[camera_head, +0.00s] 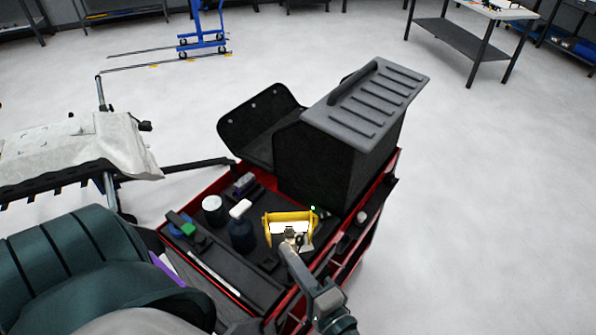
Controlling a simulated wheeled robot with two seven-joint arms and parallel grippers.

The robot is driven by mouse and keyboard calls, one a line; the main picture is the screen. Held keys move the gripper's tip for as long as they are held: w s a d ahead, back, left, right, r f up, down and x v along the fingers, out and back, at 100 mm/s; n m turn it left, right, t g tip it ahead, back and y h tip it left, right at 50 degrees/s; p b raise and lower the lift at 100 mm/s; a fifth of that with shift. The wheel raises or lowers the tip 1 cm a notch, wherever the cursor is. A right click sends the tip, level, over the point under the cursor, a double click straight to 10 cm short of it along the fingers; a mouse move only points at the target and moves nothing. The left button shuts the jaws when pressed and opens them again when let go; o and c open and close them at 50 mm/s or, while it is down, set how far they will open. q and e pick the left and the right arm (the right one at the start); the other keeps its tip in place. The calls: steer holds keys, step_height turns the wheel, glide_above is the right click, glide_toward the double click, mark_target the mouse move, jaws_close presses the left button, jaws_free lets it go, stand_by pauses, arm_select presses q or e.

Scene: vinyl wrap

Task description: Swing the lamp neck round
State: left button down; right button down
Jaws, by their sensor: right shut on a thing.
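A yellow work lamp (274,217) with a pale, bright face sits on the top of the red tool cart (178,221), near its front right. My right gripper (291,236) comes in from the lower right and is shut on the lamp at its near side. The gripper hides the part of the lamp that it grips, so I cannot tell exactly where the neck is held. My left gripper is not in view.
A large dark case (330,160) stands on the back of the cart, close behind the lamp. Open floor lies to the right.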

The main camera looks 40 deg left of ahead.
steer(key=shift+f, duration=0.1)
steer(key=c, duration=1.9)
jaws_free()
steer(key=shift+s, duration=0.1)
steer(key=shift+o, duration=0.2)
steer(key=shift+s+d, duration=0.15)
steer(key=shift+d, duration=0.45)
steer(key=b+v, duration=0.5)
steer(key=v, duration=1.1)
steer(key=shift+f, duration=0.1)
